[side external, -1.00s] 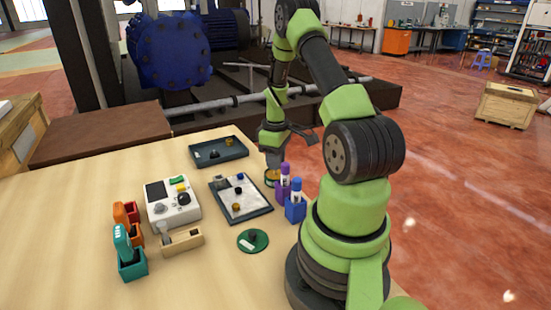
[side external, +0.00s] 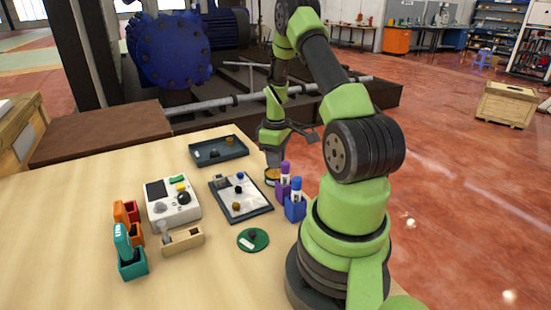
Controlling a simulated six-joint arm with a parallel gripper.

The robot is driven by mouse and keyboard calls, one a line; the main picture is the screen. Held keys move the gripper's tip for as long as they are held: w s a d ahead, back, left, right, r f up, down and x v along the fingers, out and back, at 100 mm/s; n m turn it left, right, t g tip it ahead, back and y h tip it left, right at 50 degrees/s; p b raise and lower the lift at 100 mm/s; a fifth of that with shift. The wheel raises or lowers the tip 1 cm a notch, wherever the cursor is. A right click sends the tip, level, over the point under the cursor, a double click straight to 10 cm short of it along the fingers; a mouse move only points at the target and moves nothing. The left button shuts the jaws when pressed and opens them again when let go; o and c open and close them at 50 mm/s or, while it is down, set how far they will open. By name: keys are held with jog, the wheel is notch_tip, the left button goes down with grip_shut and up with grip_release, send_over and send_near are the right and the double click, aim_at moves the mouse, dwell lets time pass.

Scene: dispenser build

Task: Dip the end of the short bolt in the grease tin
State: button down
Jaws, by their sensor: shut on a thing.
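The grease tin (side external: 272,176) is a small round tin with a yellowish top near the table's right edge, just behind the purple and blue holders. My gripper (side external: 272,160) points down directly over the tin, with its tip at or very close to the tin's opening. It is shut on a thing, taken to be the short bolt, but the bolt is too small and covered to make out. I cannot tell whether the bolt's end touches the grease.
A purple holder (side external: 283,190) and a blue holder (side external: 295,208) stand close in front of the tin. A tray with small parts (side external: 262,212) lies to the left, a dark tray (side external: 203,163) behind it. A green round mat (side external: 262,245) lies in front. A white device (side external: 160,213) stands left.

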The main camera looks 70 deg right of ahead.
jog(key=shift+r, duration=3.35)
jog(key=shift+w, duration=0.1)
jog(key=w+a+r, duration=0.2)
jog(key=a, duration=0.7)
jog(key=w+a+r, duration=0.2)
jog(key=w+a, duration=0.1)
jog(key=a, duration=0.6)
jog(key=w+a+r+n, duration=0.1)
jog(key=w+a+r, duration=0.1)
jog(key=a, duration=0.7)
jog(key=shift+w+r, duration=0.15)
jog(key=shift+w, duration=0.6)
